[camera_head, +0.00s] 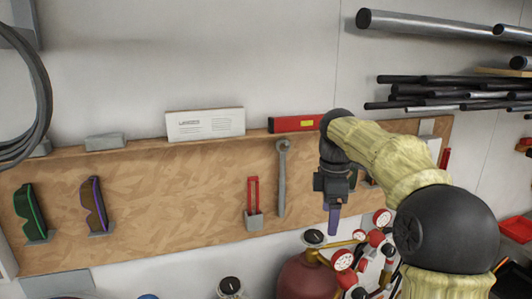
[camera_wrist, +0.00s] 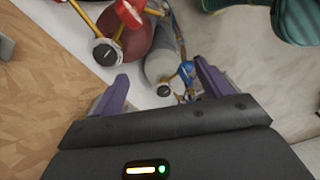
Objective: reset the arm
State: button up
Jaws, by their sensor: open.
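My gripper (camera_head: 334,219) hangs at the end of my arm, pointing down in front of the wooden board (camera_head: 150,220). In the wrist view my gripper (camera_wrist: 160,84) is open, with its two purple fingers apart and nothing between them. Beyond the fingers in that view are gas cylinders, a grey one (camera_wrist: 162,66) and a dark red one (camera_wrist: 128,35), some distance below.
A wrench (camera_head: 281,180), a red-handled tool (camera_head: 253,203) and two pairs of glasses (camera_head: 30,213) (camera_head: 95,206) hang on the board. A white sign (camera_head: 205,124) and a red level (camera_head: 297,124) sit on its top edge. A red cylinder (camera_head: 305,278) with gauges stands below my gripper. Pipes (camera_head: 430,24) are racked upper right.

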jog(key=s+f+m+t+b, duration=0.1)
jog(key=s+f+m+b, duration=0.2)
jog(key=s+f+m, duration=0.5)
jog(key=s+f+m+t+b, duration=0.1)
jog(key=s+f+m+b, duration=0.2)
jog(key=s+f+m, duration=0.6)
jog(key=s+f, duration=0.3)
jog(key=f, duration=0.8)
jog(key=shift+d+f+t, duration=0.15)
jog(key=shift+f+t, duration=0.05)
jog(key=shift+t, duration=0.1)
